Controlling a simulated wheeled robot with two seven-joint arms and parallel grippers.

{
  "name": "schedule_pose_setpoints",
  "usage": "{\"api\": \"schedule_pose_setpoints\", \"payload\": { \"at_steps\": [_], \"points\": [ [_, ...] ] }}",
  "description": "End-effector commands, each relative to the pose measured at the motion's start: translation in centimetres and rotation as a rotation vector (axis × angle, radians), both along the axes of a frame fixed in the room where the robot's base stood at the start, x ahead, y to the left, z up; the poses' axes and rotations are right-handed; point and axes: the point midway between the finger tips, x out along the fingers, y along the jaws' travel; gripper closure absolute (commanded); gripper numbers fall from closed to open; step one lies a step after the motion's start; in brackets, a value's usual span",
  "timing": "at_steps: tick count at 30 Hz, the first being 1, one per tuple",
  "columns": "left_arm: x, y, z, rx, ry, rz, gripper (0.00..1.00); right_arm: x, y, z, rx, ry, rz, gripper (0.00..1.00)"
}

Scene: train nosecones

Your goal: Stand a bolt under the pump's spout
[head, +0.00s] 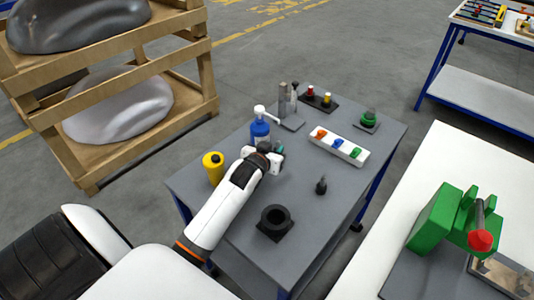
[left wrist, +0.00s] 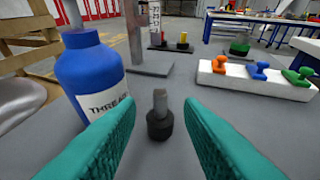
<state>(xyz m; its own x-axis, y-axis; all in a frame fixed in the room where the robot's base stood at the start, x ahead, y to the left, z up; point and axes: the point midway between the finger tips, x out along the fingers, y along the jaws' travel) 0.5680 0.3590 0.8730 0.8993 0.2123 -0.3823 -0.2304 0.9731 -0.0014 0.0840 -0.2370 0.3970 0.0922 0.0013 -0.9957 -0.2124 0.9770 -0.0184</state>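The pump is a blue bottle (head: 260,132) with a white top, and its spout (head: 272,119) points right. The bottle (left wrist: 88,72) stands left of my left gripper in the left wrist view, labelled "THREAD"; its spout is outside that view. A bolt (left wrist: 159,122) stands upright on its black head, grey shank up, between and just beyond the teal fingertips, touching neither. My left gripper (head: 279,149) is open and low beside the bottle; it hides this bolt in the head view. A dark upright piece (head: 321,187) stands farther right. My right gripper is not in view.
A white rack (head: 339,146) with orange, blue and green pieces lies right. A grey post stand (head: 292,124) is behind the bottle. A yellow canister (head: 213,168) stands left, a black square-based ring (head: 275,221) in front. The grey table (head: 345,200) is clear around the dark piece.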

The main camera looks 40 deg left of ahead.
Motion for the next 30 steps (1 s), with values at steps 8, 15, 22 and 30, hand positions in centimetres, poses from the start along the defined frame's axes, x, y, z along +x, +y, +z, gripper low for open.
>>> {"api": "schedule_pose_setpoints", "payload": {
  "at_steps": [8, 15, 22, 30],
  "points": [
    [-3.8, -0.9, 1.6, -0.001, 0.001, 0.0, 0.66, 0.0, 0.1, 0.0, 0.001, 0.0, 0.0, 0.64],
    [-4.5, -1.1, 2.0, 0.0, -0.001, 0.0, 0.66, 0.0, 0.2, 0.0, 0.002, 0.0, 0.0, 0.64],
    [-4.5, -1.1, 1.9, -0.001, 0.0, 0.0, 0.66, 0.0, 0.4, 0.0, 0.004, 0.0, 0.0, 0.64],
    [-4.5, -1.1, 1.9, -0.001, 0.0, 0.0, 0.66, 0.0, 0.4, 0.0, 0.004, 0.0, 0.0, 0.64]
  ]
}}
